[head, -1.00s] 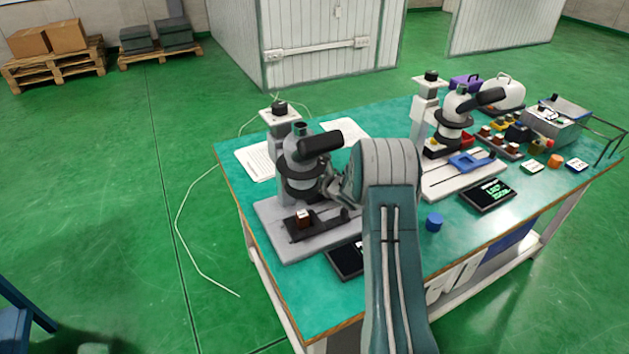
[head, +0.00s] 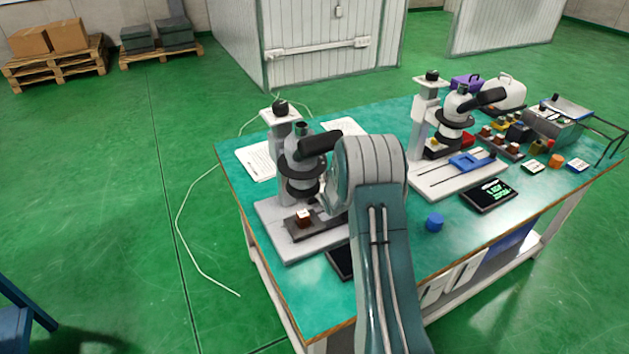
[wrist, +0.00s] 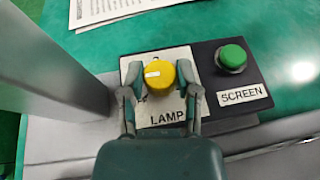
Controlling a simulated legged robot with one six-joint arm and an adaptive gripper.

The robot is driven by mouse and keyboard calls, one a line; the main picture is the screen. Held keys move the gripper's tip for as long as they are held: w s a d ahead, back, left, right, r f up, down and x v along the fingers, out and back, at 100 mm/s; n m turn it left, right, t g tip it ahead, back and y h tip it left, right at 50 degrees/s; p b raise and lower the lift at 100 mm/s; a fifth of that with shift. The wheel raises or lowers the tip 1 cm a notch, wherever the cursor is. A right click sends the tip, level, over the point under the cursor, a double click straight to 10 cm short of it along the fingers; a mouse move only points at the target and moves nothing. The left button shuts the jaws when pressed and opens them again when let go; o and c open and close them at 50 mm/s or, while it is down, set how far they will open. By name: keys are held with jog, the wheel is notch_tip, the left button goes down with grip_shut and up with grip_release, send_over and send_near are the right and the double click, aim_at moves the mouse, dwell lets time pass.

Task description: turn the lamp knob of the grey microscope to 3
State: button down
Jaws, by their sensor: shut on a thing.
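The grey microscope (head: 301,165) stands at the near left of the green table, with a dark block bearing a small brown-and-white piece on its base. The wrist view shows its yellow lamp knob (wrist: 159,76) on a white plate marked LAMP, with a white mark on the knob pointing left. The scale numbers are mostly hidden. My gripper (wrist: 160,80) is shut on the lamp knob, one finger on each side. In the head view my arm hides the gripper and the knob.
A green SCREEN button (wrist: 231,57) sits just right of the knob. A grey column (wrist: 50,60) rises close on the left. A second, white microscope (head: 453,120) and a blue cylinder (head: 435,222) stand to the right on the table.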

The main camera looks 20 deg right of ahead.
jog(key=shift+c, duration=1.6)
grip_release()
jog(key=shift+w, duration=0.1)
jog(key=v, duration=1.2)
